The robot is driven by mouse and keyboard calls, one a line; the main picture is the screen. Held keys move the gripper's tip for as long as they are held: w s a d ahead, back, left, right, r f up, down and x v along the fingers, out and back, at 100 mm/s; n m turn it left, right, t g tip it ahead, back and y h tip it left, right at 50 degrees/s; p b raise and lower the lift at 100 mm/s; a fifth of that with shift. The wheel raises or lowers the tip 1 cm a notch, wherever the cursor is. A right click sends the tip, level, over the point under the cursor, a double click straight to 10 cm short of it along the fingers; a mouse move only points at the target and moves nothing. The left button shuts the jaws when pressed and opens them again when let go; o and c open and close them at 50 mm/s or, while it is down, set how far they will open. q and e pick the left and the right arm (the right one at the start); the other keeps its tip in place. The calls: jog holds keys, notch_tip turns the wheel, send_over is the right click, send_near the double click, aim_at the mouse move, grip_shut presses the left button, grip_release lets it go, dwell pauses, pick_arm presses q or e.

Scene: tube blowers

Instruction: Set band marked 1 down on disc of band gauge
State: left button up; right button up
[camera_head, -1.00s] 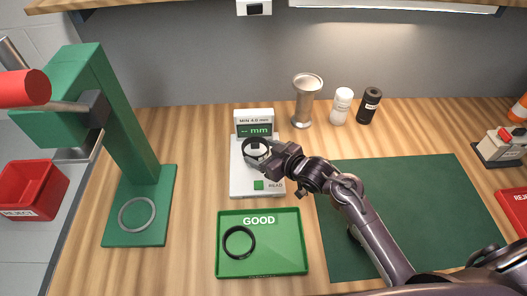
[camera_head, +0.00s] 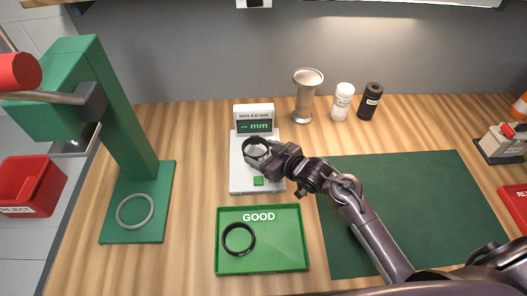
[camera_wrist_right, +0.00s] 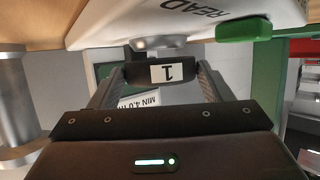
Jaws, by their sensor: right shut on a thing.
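The band marked 1 (camera_head: 250,143) is a black ring held by my right gripper (camera_head: 264,157) over the white band gauge (camera_head: 240,182). In the right wrist view the gripper (camera_wrist_right: 160,82) is shut on the band (camera_wrist_right: 140,78), whose white label reads 1. A small pale metal disc (camera_wrist_right: 145,43) shows on the gauge close by the band; I cannot tell whether they touch. The gauge display (camera_head: 258,127) shows dashes and "mm". A green READ button (camera_head: 258,181) is at the gauge's front. My left gripper is not in view.
A green GOOD tray (camera_head: 285,262) in front holds another black band (camera_head: 239,239). A green press (camera_head: 125,130) with a grey ring (camera_head: 136,211) on its base stands left. A metal cup (camera_head: 304,100) and two bottles stand behind. A green mat (camera_head: 420,210) lies bare at right.

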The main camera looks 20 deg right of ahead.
jog(key=shift+f+b, duration=0.5)
jog(key=shift+f, duration=0.4)
jog(key=o, duration=1)
jog(key=shift+o, duration=0.2)
jog(key=shift+b+v, duration=0.6)
jog(key=shift+v, duration=3.25)
